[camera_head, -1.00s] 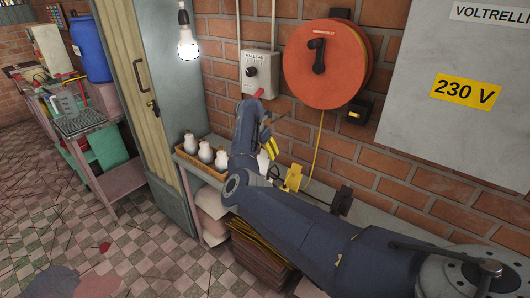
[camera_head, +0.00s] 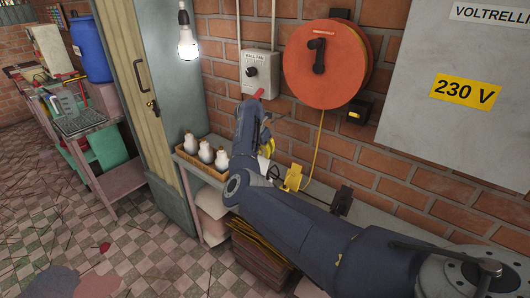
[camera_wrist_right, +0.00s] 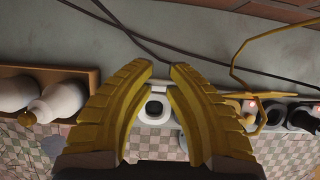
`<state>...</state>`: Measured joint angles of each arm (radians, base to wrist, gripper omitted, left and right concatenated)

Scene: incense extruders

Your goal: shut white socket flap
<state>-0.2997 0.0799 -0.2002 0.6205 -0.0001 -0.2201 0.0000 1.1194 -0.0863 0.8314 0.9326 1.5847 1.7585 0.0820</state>
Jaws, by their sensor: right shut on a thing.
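The white socket (camera_wrist_right: 153,107) shows in the right wrist view as a pale ring with a dark hole, with a white piece above it, between my yellow fingers. In the head view a small white part of it (camera_head: 264,164) shows just below my right gripper (camera_head: 267,147), on the bench against the brick wall. My right gripper (camera_wrist_right: 162,68) is shut on this white part, its fingertips a small gap apart. I cannot make out where the flap ends and the socket body begins. My left gripper is out of view.
A yellow socket (camera_head: 293,177) and a black one (camera_head: 341,200) stand right of the white one. A tray of white bulbs (camera_head: 204,155) is to its left. A yellow cable (camera_head: 317,145) hangs from the orange reel (camera_head: 326,62). A grey switch box (camera_head: 260,72) is above.

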